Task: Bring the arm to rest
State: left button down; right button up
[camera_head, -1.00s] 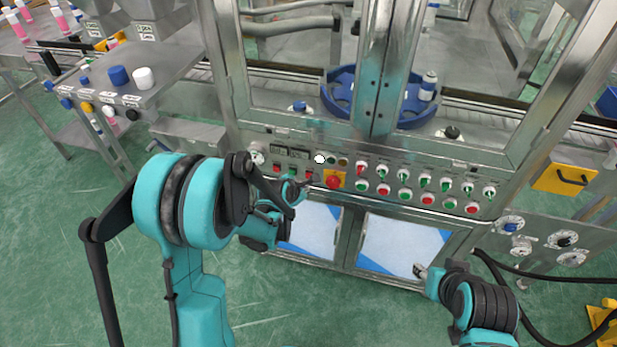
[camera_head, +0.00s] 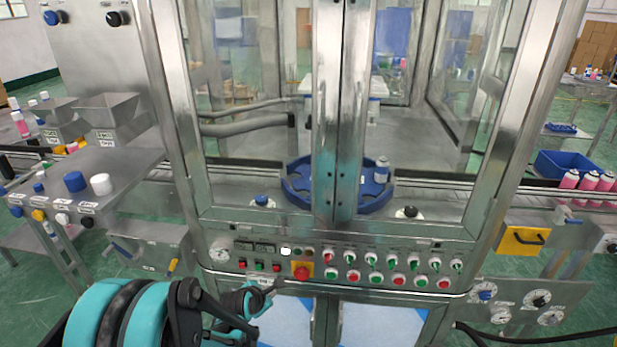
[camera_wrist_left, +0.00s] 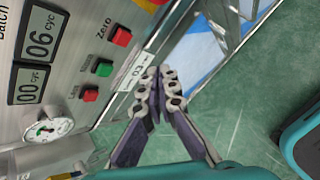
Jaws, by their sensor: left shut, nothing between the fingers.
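My left arm comes in at the lower left of the head view. Its gripper (camera_head: 268,289) is just in front of the lower left of the control panel (camera_head: 325,267). In the left wrist view the gripper (camera_wrist_left: 161,72) is shut, fingertips together, with nothing held. Beside it there are a red "Zero" button (camera_wrist_left: 121,37), a green button (camera_wrist_left: 104,68) and another red button (camera_wrist_left: 90,95). I cannot tell whether the fingertips touch the panel. My right gripper is out of view.
The steel machine stands directly ahead, with a blue round carrier (camera_head: 297,188) behind its glass doors. A side table (camera_head: 130,158) with blue and white caps is at left. Green floor is open below left.

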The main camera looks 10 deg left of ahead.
pick_arm(q)
jog(key=s+r+m, duration=0.4)
jog(key=s+m, duration=0.4)
jog(key=m, duration=0.1)
jog(key=s+r+m+g, duration=0.1)
jog(key=s+r+m, duration=0.4)
jog(key=s+m, duration=0.2)
jog(key=s+r+m+y, duration=0.1)
jog(key=s+r+m, duration=0.3)
jog(key=s+m, duration=0.4)
jog(key=m, duration=0.3)
jog(key=shift+s+r+g, duration=0.25)
jog(key=shift+s+g, duration=0.1)
jog(key=shift+g, duration=0.05)
